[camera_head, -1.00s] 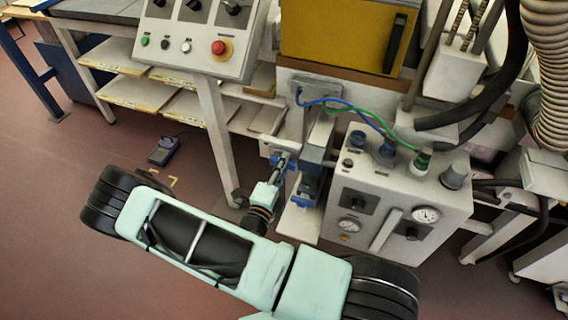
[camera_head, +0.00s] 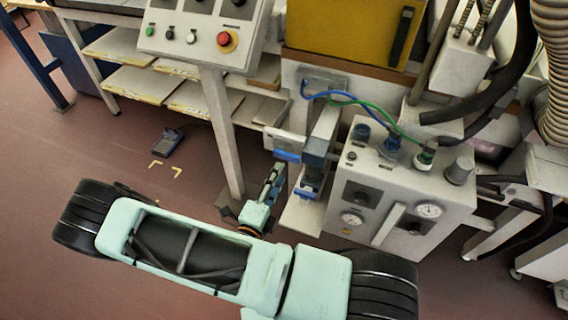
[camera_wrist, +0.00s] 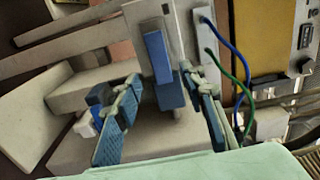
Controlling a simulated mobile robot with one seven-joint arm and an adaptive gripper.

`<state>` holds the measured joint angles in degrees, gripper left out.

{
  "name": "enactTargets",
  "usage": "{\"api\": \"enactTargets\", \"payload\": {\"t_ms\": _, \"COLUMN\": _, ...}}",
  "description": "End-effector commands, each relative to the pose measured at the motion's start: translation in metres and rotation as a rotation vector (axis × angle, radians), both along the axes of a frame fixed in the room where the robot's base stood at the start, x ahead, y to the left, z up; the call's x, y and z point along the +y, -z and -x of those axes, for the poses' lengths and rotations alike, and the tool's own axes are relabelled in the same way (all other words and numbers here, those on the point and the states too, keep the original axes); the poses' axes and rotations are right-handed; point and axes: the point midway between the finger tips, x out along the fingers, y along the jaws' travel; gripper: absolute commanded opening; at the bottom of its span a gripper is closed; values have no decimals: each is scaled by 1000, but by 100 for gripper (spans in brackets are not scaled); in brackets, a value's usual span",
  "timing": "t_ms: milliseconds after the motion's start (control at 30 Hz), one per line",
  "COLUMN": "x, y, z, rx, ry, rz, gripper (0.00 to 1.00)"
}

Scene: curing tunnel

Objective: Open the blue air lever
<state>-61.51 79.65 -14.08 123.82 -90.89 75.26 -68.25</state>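The blue air lever (camera_head: 287,156) shows in the head view as a short blue bar on a pale plate, left of the grey panel box. In the wrist view the lever (camera_wrist: 157,58) is an upright blue bar on a pale bracket. My gripper (camera_head: 279,172) is just below and in front of it in the head view. In the wrist view my gripper (camera_wrist: 162,76) is open, its two fingers spread to either side of the lever. I see no contact; the depth gap is hard to judge.
A grey panel box (camera_head: 400,185) with gauges stands right of the lever. Blue and green hoses (camera_head: 352,100) run above. A control console (camera_head: 200,35) on a post (camera_head: 222,135) stands to the left.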

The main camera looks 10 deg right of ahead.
Motion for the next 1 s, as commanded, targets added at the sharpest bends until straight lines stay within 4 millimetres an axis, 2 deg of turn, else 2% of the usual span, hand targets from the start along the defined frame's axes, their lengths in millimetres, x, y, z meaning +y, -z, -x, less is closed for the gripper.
{"api": "enactTargets", "payload": {"t_ms": 100, "x": 12, "y": 0, "z": 16, "rx": 1, "ry": -2, "rz": 1, "gripper": 38}}
{"api": "enactTargets", "payload": {"t_ms": 300, "x": 21, "y": 0, "z": 28, "rx": 1, "ry": 0, "rz": 1, "gripper": 38}}
{"api": "enactTargets", "payload": {"t_ms": 867, "x": 21, "y": -1, "z": 29, "rx": -2, "ry": 3, "rz": 0, "gripper": 38}}
{"api": "enactTargets", "payload": {"t_ms": 1000, "x": 8, "y": -17, "z": 30, "rx": -52, "ry": 77, "rz": -31, "gripper": 38}}
